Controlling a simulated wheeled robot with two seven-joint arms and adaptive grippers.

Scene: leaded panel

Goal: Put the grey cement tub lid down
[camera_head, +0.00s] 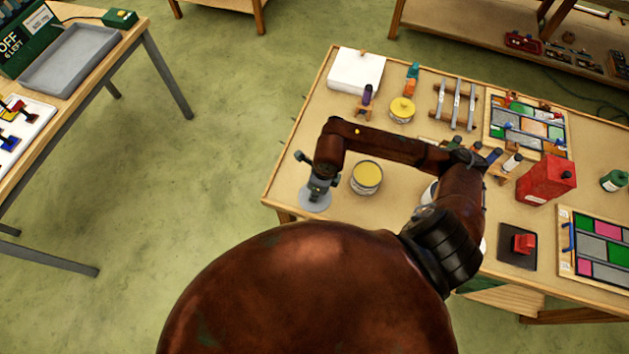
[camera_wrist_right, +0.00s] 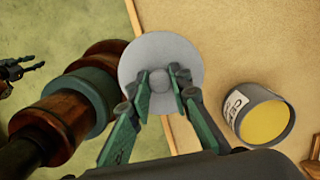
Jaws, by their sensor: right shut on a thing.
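The grey cement tub lid (camera_head: 315,200) is a round disc with a central knob, at the left end of the workbench. My right gripper (camera_head: 318,182) is shut on its knob from above. In the right wrist view, the green fingers (camera_wrist_right: 165,92) flank the knob, and the lid (camera_wrist_right: 160,50) overlaps the bench edge. I cannot tell how high it is above the wood. The open cement tub (camera_head: 367,180), grey with yellow contents, stands right of the lid, apart from it; it also shows in the right wrist view (camera_wrist_right: 240,108). Part of my left gripper (camera_wrist_right: 22,69) seems to show there, empty.
A second table (camera_head: 120,45) stands at the left across open floor.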

